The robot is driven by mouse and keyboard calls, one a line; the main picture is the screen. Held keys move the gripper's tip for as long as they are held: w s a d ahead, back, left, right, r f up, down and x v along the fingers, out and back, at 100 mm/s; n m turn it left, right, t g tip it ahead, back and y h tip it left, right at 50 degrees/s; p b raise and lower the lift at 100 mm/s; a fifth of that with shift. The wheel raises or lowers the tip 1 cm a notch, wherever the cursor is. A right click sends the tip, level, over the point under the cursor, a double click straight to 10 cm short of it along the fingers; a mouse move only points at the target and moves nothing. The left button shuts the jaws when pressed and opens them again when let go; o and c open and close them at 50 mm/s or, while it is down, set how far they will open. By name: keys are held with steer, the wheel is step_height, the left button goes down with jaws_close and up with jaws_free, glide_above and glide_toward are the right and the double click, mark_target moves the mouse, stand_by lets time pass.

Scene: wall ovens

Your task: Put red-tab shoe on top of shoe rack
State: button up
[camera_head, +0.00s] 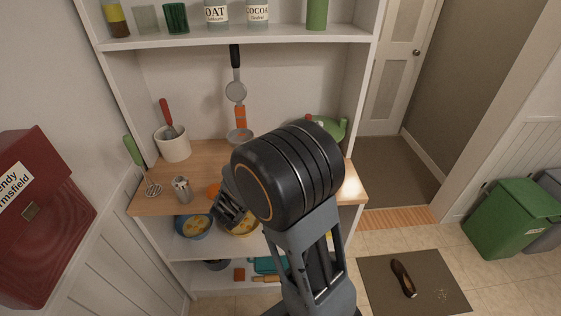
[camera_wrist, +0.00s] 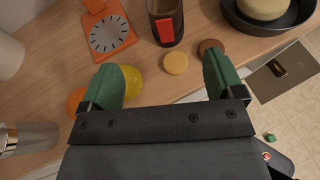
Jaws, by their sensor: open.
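In the wrist view a dark item with a brown inside and a bright red tab (camera_wrist: 166,22) stands on the wooden counter; it may be the red-tab shoe, but its top is cut off by the frame. A brown shoe (camera_head: 403,278) lies on a dark floor mat in the head view, and it also shows small in the wrist view (camera_wrist: 278,67); I cannot make out a red tab on it. My gripper (camera_wrist: 165,76) is open, its two green fingers apart and empty above the counter's front edge. My arm hides much of it in the head view. I cannot identify a shoe rack.
The counter (camera_head: 150,203) holds an orange scale (camera_wrist: 108,35), a yellow disc (camera_wrist: 175,63), a black pan (camera_wrist: 292,27) and a utensil pot (camera_head: 173,146). Shelves above and below hold jars and bowls.

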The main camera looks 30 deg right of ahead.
steer(key=shift+n, duration=0.3)
steer(key=x, duration=0.8)
steer(key=shift+w+d+p, duration=0.15)
steer(key=shift+d+p, duration=0.05)
steer(key=shift+p, duration=0.1)
steer(key=x, duration=0.1)
steer(key=p+x, duration=0.1)
steer(key=x, duration=0.1)
steer(key=shift+d, duration=0.55)
steer(key=shift+x, duration=0.8)
steer(key=shift+c, duration=0.5)
steer(key=c, duration=1.1)
steer(key=shift+r+p, duration=0.1)
steer(key=shift+p, duration=0.2)
